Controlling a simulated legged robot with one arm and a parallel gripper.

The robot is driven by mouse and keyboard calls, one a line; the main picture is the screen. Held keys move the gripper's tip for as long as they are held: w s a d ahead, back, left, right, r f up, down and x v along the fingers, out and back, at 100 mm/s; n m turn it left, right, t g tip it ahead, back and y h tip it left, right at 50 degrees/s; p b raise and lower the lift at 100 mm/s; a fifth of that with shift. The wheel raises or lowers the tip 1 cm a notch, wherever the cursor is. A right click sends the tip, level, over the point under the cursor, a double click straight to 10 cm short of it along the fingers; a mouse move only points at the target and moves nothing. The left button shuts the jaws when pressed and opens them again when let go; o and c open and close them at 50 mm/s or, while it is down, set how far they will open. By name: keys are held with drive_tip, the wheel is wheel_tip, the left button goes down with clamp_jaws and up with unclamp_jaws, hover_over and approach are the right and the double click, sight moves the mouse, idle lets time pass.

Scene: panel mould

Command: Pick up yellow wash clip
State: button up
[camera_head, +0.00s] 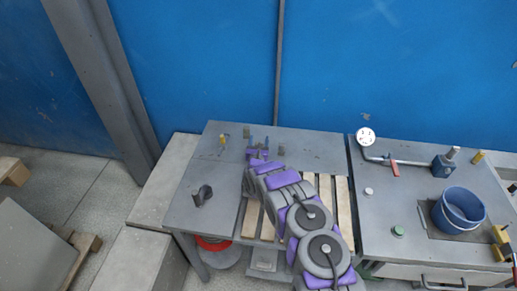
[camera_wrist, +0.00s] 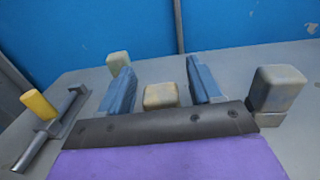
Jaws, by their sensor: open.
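My gripper (camera_wrist: 160,72) is open, its two blue fingers low over the grey table. A yellowish block (camera_wrist: 160,95) sits between the fingers in the wrist view, its lower part hidden by the gripper's dark front plate. A yellow peg (camera_wrist: 38,105) on a grey bar-like tool lies left of the fingers; the peg also shows in the head view (camera_head: 223,139). I cannot tell for sure which is the yellow wash clip. In the head view my gripper (camera_head: 258,143) is at the left table, right of the peg.
A pale yellow-green block (camera_wrist: 117,62) stands behind the left finger, and a grey-brown block (camera_wrist: 278,88) stands close right of the gripper. The right table (camera_head: 375,215) holds a blue pot (camera_head: 458,210) and a gauge (camera_head: 365,136). A blue wall (camera_head: 200,60) is behind.

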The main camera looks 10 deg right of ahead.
drive_tip(key=shift+c, duration=0.4)
drive_tip(key=c, duration=1)
drive_tip(key=shift+o, duration=0.2)
